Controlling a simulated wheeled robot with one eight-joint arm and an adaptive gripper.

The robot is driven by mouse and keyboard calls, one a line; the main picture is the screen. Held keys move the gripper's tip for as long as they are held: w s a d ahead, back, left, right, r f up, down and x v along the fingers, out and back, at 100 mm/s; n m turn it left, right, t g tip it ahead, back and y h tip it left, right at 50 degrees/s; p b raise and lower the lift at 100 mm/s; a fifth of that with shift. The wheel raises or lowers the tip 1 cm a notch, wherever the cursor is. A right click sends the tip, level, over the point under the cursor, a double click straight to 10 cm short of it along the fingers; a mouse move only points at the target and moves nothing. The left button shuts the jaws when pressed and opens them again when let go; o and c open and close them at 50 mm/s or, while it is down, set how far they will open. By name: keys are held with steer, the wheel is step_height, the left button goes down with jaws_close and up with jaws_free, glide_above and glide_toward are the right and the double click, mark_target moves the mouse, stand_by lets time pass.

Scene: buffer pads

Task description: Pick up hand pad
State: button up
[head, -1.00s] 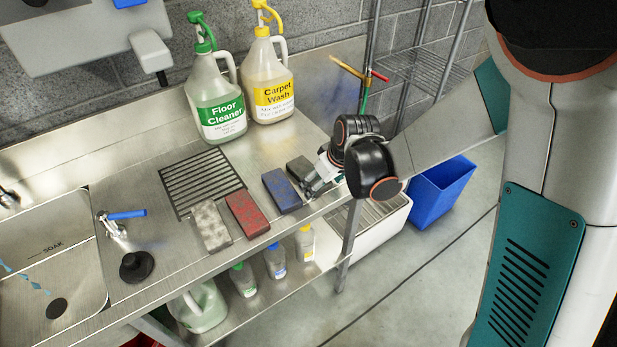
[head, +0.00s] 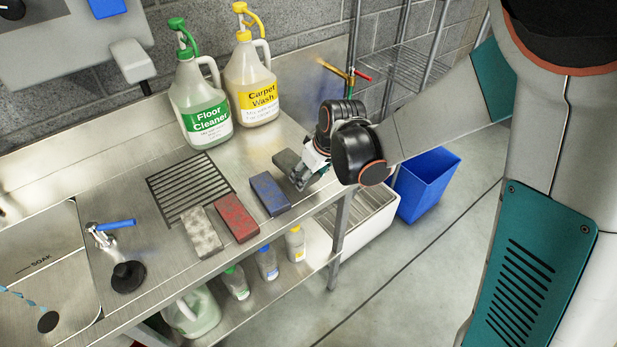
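Four pads are in view by the metal counter. A dark grey pad (head: 285,159) is at the right end of the row, between the fingers of my gripper (head: 302,176). My gripper appears shut on its near end, and the pad seems raised slightly off the counter; the fingertips are small and partly hidden by the wrist. A blue pad (head: 269,193) lies just left of it. A red pad (head: 236,218) and a speckled light grey pad (head: 201,232) lie further left. I cannot tell by looks which is called the hand pad.
A Floor Cleaner jug (head: 204,115) and a Carpet Wash jug (head: 256,85) stand behind the pads. A black drain grate (head: 188,187), a blue-handled tap (head: 113,226) and a sink (head: 40,265) are left. A blue bin (head: 425,190) stands on the floor right.

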step_height(320, 180, up, 16)
steer(key=p, duration=0.5)
steer(key=shift+s, duration=0.1)
